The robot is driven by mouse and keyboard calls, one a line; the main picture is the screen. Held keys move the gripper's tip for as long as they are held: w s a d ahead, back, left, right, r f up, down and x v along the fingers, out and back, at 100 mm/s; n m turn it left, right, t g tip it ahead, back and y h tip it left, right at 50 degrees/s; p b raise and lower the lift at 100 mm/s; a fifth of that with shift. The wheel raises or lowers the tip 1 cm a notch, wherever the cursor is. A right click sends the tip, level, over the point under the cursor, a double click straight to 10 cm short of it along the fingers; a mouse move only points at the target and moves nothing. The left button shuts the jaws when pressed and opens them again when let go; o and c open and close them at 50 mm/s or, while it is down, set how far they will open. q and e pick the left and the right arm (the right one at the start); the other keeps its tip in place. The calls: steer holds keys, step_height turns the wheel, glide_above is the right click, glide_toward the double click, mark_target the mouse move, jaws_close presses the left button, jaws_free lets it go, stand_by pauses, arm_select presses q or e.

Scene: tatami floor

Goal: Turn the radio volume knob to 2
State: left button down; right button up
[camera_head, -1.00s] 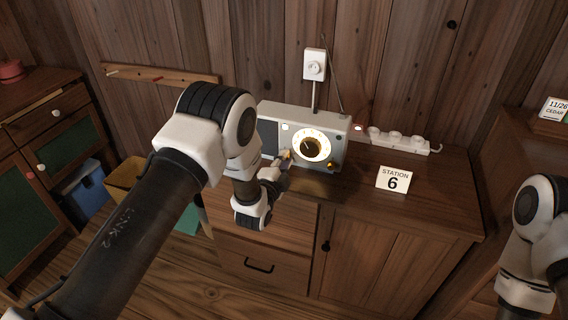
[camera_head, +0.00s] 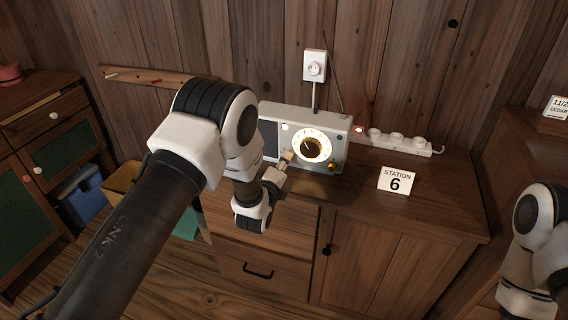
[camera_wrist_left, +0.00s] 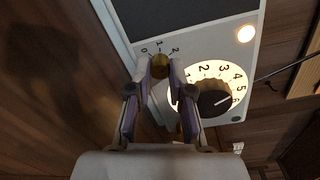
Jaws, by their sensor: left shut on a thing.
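The grey-white radio (camera_head: 318,118) stands on the wooden cabinet, its large dial (camera_head: 313,147) lit. The brass volume knob (camera_wrist_left: 160,59) shows in the left wrist view, with a scale marked 0, 1 and 2 around it. My left gripper (camera_wrist_left: 160,72) has a finger on each side of this knob and is shut on it. In the head view my left gripper (camera_head: 287,157) is at the radio's lower front and hides the knob. The knob's pointer cannot be made out. My right arm is at the right edge, its gripper out of view.
The black tuning knob (camera_wrist_left: 214,100) sits close beside my left fingers. A "STATION 6" card (camera_head: 396,181) stands right of the radio. A power strip (camera_head: 398,141) lies behind it, and a thin antenna rises at the radio's back. The cabinet top at the right is mostly clear.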

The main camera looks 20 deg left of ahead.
arm_select(q)
steer(key=shift+f, duration=0.1)
stand_by(0.3)
steer(key=c, duration=1)
jaws_free()
steer(key=shift+d, duration=0.1)
steer(key=shift+c, duration=0.2)
steer(key=shift+s, duration=0.1)
steer(key=s, duration=1.1)
steer(key=shift+s+a+r, duration=0.2)
steer(key=shift+s+r, duration=0.05)
steer(key=shift+s, duration=0.15)
